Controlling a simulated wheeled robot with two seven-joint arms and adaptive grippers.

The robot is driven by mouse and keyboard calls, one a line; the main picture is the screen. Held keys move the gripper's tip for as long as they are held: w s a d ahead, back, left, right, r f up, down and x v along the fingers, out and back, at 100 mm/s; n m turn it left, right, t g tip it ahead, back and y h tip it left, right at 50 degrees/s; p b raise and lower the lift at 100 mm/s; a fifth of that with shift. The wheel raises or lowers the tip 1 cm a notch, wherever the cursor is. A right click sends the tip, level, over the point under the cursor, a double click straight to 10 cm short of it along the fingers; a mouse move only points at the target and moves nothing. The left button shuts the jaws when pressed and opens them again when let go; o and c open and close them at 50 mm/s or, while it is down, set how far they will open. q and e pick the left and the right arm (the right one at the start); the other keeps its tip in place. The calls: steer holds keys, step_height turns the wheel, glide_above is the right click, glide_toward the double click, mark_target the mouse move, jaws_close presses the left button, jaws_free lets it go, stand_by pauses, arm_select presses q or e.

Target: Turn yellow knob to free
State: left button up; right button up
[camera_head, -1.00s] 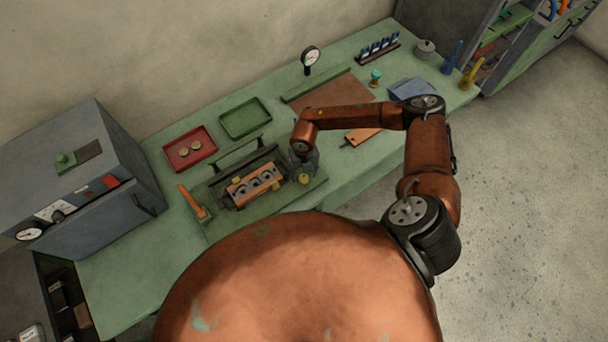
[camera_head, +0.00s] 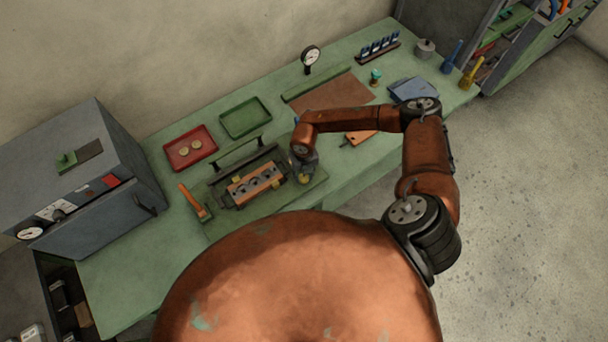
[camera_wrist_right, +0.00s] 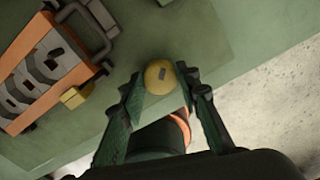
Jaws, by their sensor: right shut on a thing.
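The round yellow knob (camera_head: 306,181) sits at the right end of the roll fixture (camera_head: 252,184), mostly covered by my right gripper in the head view. In the right wrist view the knob (camera_wrist_right: 159,77) shows its round face with a small grey mark near its middle. My right gripper (camera_head: 304,172) is over it, and in the wrist view its two fingers (camera_wrist_right: 162,84) stand on either side of the knob, shut on it. My left gripper is not in view.
An orange-handled tool (camera_head: 195,203) lies left of the fixture. A grey cabinet (camera_head: 85,175) stands at the left. The green bench (camera_head: 125,270) is bare at its front left.

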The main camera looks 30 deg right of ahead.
steer(key=shift+c, duration=0.7)
steer(key=n+b, duration=0.2)
steer(key=n, duration=0.1)
steer(key=shift+f, duration=0.15)
steer(key=n+b, duration=0.4)
steer(key=n, duration=0.1)
steer(key=shift+n, duration=0.3)
steer(key=n+b, duration=0.4)
steer(key=n, duration=0.1)
steer(key=shift+n+b, duration=1.2)
steer(key=shift+n, duration=0.9)
steer(key=shift+r, duration=0.2)
